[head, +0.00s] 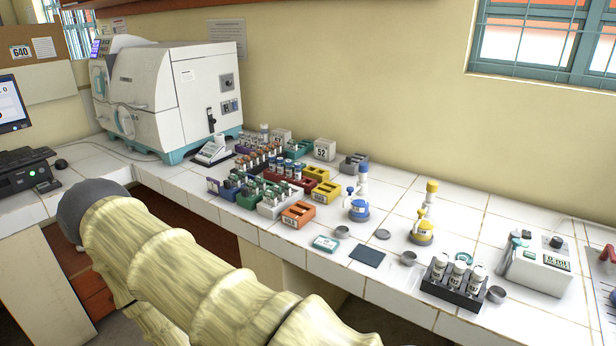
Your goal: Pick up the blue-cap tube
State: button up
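Small tubes stand in colored racks in the middle of the counter. Several tubes with blue caps (286,167) appear upright in a dark red rack (304,184). Tubes with green caps (279,193) stand in a pale grey rack (267,209) in front of them. Tubes with orange-brown and purple caps are behind and to the left. The caps are small, so I cannot tell which single tube is meant. My gripper is not in view; only my arm in a pale yellow cover shows, at the lower left, in front of the counter.
A large white analyzer (165,95) stands at the back left. Blue (359,209) and yellow (421,234) dispenser bottles stand right of the racks. A black rack (453,290) of white tubes and a white device (537,268) are farther right. Bare tiles lie along the wall.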

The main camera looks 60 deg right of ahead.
aim_at(280, 166)
jog(key=k, duration=0.15)
jog(key=z, duration=0.9)
